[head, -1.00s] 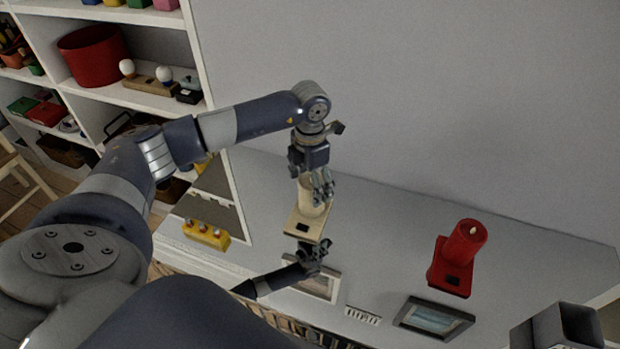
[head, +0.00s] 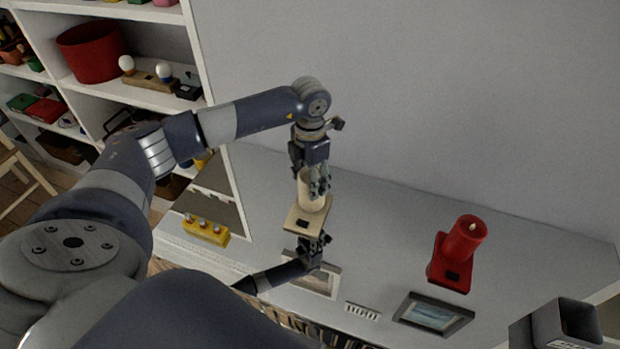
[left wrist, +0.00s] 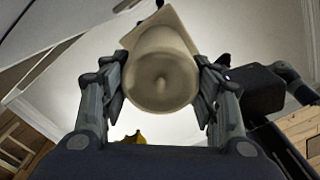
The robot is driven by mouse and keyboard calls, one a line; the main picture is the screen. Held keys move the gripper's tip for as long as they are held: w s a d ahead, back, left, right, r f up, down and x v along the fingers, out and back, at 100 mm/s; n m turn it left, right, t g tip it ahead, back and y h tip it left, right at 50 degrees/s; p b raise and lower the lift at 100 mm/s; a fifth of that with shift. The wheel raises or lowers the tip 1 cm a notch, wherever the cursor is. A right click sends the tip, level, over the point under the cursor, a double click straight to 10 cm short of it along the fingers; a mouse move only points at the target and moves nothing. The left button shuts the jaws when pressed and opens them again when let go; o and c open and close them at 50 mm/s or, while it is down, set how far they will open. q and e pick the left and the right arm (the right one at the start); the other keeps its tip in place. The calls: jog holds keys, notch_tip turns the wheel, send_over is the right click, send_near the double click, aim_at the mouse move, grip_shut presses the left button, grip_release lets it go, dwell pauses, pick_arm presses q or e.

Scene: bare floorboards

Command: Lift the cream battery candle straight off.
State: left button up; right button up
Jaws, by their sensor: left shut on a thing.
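The cream battery candle (head: 313,192) stands on a cream square base (head: 300,219) with a dark patch. My left gripper (head: 318,187) is above it, shut on the candle's upper part. In the left wrist view the candle's round end (left wrist: 160,84) with its nub lies between the two fingers (left wrist: 160,95), and the base (left wrist: 166,22) shows behind it. My right gripper (head: 312,248) is just below the base's near edge in the head view. Whether it touches the base, and its jaw state, cannot be told.
A shelf unit (head: 204,55) stands at back left. A dark hollow box (head: 560,328) is at lower right.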

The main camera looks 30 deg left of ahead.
pick_arm(q)
jog(key=shift+r+p, duration=0.35)
jog(key=shift+r, duration=0.4)
jog(key=shift+r, duration=0.15)
jog(key=shift+r+p, duration=1.75)
jog(key=shift+r, duration=0.9)
